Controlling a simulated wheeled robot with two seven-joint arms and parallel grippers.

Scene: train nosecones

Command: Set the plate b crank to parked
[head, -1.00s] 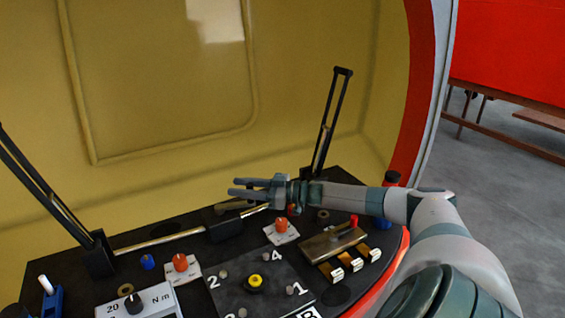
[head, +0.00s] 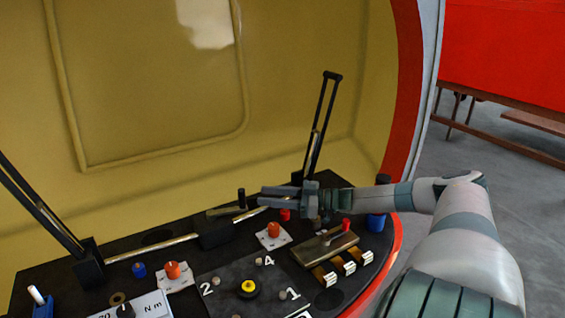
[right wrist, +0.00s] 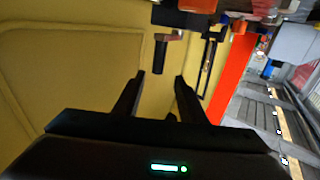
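A crank-like part with a flat arm (head: 224,211) and an upright black handle (head: 241,198) stands at the back of the dark console; I cannot read a label on it. The handle also shows in the right wrist view (right wrist: 160,56), beyond the fingertips and in line with the gap. My right gripper (head: 264,196) is open and empty, just right of the handle and apart from it. Its two spread fingers show in the right wrist view (right wrist: 159,78). A dark plate (head: 222,284) numbered 1, 2 and 4 carries a yellow knob (head: 247,289). My left gripper is not in view.
Tall black levers rise at left (head: 42,213) and behind my right gripper (head: 318,125). A metal rod (head: 155,248) runs along the console. Orange knobs (head: 172,270) (head: 273,230) and a brown plate with switches (head: 325,248) lie in front. A yellow wall (head: 150,190) closes the back.

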